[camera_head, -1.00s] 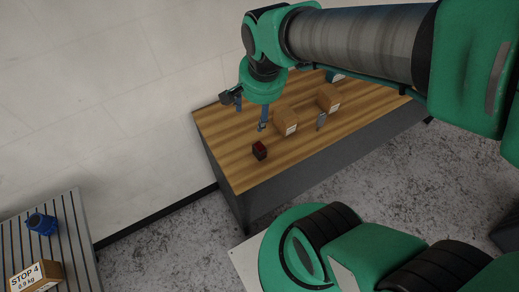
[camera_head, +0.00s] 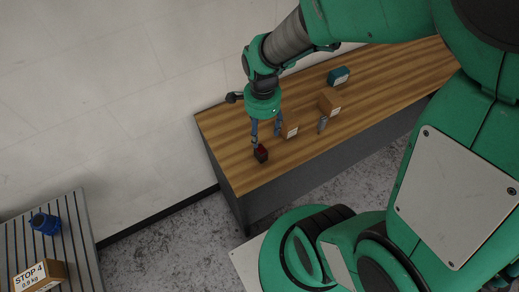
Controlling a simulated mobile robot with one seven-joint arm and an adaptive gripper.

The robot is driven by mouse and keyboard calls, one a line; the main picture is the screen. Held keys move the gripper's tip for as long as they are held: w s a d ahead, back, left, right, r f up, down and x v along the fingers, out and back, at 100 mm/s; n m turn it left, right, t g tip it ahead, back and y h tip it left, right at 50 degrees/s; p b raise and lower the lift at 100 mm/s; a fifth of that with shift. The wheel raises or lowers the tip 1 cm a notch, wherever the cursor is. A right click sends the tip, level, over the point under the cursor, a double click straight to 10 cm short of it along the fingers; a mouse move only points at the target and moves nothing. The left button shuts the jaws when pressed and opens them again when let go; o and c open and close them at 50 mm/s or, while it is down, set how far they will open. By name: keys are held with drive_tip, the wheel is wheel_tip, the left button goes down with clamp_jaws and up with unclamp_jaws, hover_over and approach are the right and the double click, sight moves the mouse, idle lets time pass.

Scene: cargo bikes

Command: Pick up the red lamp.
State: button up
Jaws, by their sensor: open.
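The red lamp (camera_head: 261,153) is a small dark red and black block near the left front of the wooden bench (camera_head: 235,172). My gripper (camera_head: 266,142) points down over the bench, its two blue-grey fingers spread apart. One fingertip is close to the lamp's back left edge; the other is behind and to the right, near a cardboard box. The lamp is not between the fingers as far as I can see. I cannot tell whether a finger touches it.
A cardboard box (camera_head: 290,127) stands just right of my gripper, with a grey item (camera_head: 322,124) and another cardboard box (camera_head: 329,104) beyond. A teal box (camera_head: 338,76) stands farther back. A slatted platform (camera_head: 78,240) at lower left holds a blue object (camera_head: 45,223) and a labelled box (camera_head: 42,275).

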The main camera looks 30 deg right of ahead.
sight(261, 149)
wheel_tip(261, 149, down, 8)
drive_tip(key=shift+r+b, duration=0.1)
drive_tip(key=shift+b, duration=0.6)
drive_tip(key=shift+f, duration=0.35)
drive_tip(key=shift+w+a+f+b, duration=0.1)
drive_tip(key=shift+f+b, duration=0.6)
drive_tip(key=shift+f, duration=1.9)
drive_tip(key=c, duration=1.4)
